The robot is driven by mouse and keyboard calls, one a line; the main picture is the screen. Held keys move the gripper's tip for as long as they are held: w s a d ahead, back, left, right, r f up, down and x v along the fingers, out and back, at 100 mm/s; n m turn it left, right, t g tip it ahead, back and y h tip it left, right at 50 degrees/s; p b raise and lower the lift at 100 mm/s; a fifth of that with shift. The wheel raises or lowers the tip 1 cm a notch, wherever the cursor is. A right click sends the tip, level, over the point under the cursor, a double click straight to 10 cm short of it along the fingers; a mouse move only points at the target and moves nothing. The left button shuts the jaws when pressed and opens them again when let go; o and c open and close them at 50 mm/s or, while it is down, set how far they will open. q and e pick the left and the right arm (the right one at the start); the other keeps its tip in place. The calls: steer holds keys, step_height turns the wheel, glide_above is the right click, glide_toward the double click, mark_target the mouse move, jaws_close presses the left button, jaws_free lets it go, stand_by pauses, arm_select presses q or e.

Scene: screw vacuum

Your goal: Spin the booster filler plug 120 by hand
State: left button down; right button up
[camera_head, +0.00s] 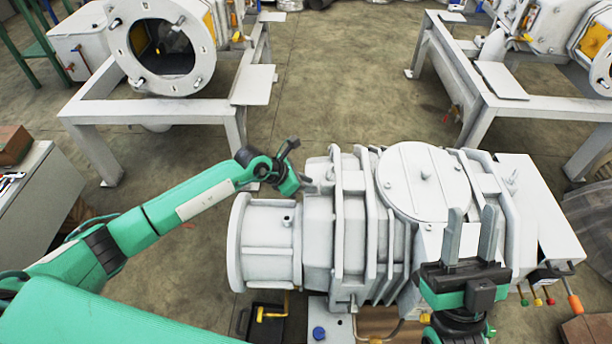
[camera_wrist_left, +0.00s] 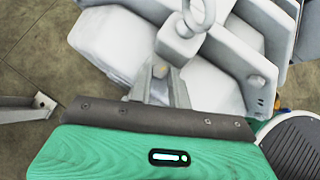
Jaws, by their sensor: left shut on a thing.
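The booster (camera_head: 345,235) is a big white ribbed machine body in the middle of the head view. My left gripper (camera_head: 308,186) reaches in from the left to the booster's far upper-left side. In the left wrist view its fingers (camera_wrist_left: 161,84) are close together on a small metal plug (camera_wrist_left: 160,71) with a yellowish spot, against the white casing. The fingers hide most of the plug. It cannot be made out in the head view. My right gripper (camera_head: 472,236) points up over the booster's right part, its two grey fingers apart with nothing between them.
A ring-shaped lifting eye (camera_wrist_left: 197,14) stands close to the left fingers. Two white frames (camera_head: 240,125) (camera_head: 480,120) carrying other machines stand behind, with bare floor between. A grey cabinet (camera_head: 40,200) is at the left. Valves with coloured handles (camera_head: 537,300) sit at the lower right.

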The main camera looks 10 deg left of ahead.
arm_select(q)
steer(key=shift+n+p, duration=0.3)
arm_select(e)
steer(key=f, duration=0.1)
steer(key=w+a+f+g, duration=0.1)
steer(key=f+g, duration=0.1)
steer(key=shift+w+a+h, duration=0.15)
steer(key=shift+w+h, duration=0.2)
steer(key=shift+h, duration=0.05)
arm_select(q)
steer(key=c, duration=1.3)
jaws_free()
arm_select(e)
steer(key=shift+f, duration=0.1)
